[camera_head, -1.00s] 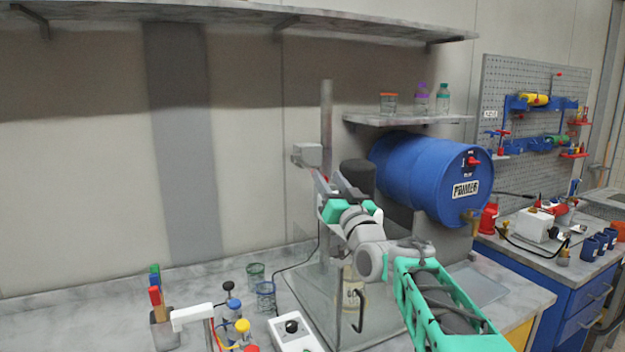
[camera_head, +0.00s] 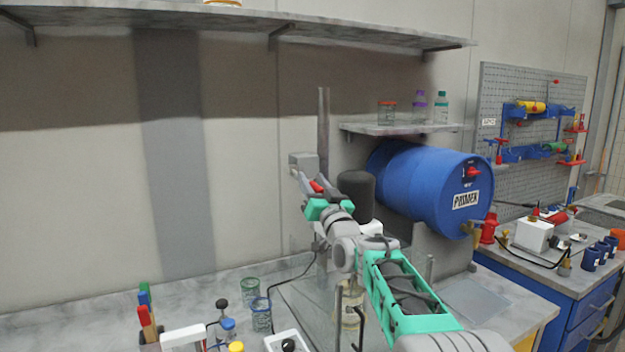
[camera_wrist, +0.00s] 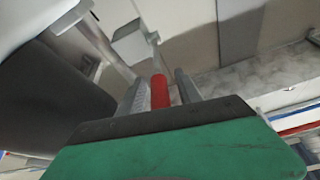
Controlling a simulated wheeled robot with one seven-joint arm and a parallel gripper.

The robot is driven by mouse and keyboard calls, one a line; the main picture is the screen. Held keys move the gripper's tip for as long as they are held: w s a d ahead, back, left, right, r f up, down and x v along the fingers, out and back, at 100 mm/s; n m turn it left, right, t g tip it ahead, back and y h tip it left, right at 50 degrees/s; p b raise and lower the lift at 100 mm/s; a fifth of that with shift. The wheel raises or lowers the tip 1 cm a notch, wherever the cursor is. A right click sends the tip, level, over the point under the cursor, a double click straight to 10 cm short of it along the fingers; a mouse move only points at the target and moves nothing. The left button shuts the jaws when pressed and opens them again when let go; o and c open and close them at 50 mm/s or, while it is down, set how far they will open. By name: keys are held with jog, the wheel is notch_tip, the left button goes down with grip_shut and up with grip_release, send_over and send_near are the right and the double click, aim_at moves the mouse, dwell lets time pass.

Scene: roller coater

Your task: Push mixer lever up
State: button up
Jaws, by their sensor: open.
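The mixer has a dark cylindrical head (camera_head: 357,192) beside a tall metal post with a grey block (camera_head: 303,161). Its red lever (camera_head: 317,186) shows left of the head, next to my gripper (camera_head: 314,181). In the wrist view, the red lever (camera_wrist: 159,92) stands between the two grey fingers of my gripper (camera_wrist: 160,86), which are apart. The lever looks nearer the left finger there; whether either finger touches it I cannot tell. The dark head (camera_wrist: 55,95) fills the left of the wrist view. The lever's base is hidden behind the gripper.
A blue barrel (camera_head: 430,185) lies to the right of the mixer, below a small shelf (camera_head: 400,129) with bottles. A glass jar (camera_head: 350,308) is under the mixer. Beakers (camera_head: 249,289) and a white control box (camera_head: 288,342) stand on the bench at the left. The wall behind is clear.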

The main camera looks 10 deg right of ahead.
jog(key=shift+c, duration=0.4)
grip_shut()
dwell(0.9)
